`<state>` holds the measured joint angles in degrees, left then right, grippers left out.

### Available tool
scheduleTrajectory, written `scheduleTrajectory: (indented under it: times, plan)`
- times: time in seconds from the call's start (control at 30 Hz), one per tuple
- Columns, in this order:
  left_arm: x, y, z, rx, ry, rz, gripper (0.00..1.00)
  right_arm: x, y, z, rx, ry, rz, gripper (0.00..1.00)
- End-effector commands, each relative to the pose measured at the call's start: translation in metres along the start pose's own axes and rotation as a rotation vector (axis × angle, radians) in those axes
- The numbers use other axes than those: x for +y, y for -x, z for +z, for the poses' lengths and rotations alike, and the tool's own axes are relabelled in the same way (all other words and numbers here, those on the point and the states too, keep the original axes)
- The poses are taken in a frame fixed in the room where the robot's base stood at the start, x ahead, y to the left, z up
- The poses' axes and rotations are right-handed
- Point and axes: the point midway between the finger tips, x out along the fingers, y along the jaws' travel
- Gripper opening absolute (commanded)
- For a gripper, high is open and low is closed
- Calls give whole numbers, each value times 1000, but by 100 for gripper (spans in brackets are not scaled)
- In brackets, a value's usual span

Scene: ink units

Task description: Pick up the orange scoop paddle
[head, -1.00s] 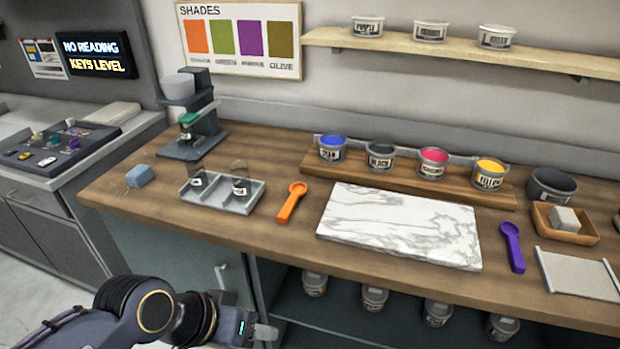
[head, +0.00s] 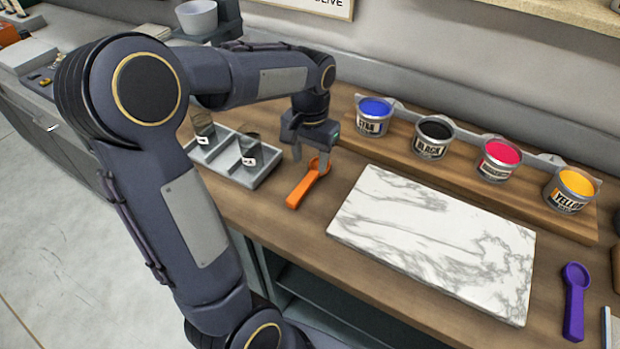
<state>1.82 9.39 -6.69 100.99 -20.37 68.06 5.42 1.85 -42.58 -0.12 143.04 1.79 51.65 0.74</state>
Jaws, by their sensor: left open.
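The orange scoop paddle (head: 304,190) lies on the wooden counter between the grey tray and the marble slab. Its round bowl end points away from me and its handle points toward the front edge. My left gripper (head: 311,158) hangs fingers-down over the bowl end of the paddle. It is open, with one finger on each side of the bowl end. I cannot tell whether the fingers touch it. My right gripper is not in view.
A grey tray (head: 262,178) with glass cups stands left of the paddle. A marble slab (head: 430,240) lies to the right. Ink tubs, including the cyan tub (head: 373,117), stand on a wooden riser behind. A purple scoop (head: 574,300) lies at the far right.

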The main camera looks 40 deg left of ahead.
Motion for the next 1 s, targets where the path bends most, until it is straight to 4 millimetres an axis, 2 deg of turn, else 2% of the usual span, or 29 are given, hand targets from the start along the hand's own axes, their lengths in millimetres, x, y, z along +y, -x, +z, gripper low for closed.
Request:
scheduleTrajectory:
  times: [0.4,0.7,1.0]
  plan:
    - [-2,-55,2,-1,0,1,47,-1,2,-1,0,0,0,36]
    - [-2,-59,2,2,0,1,46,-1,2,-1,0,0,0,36]
    - [-2,-59,2,2,0,1,7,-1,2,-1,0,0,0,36]
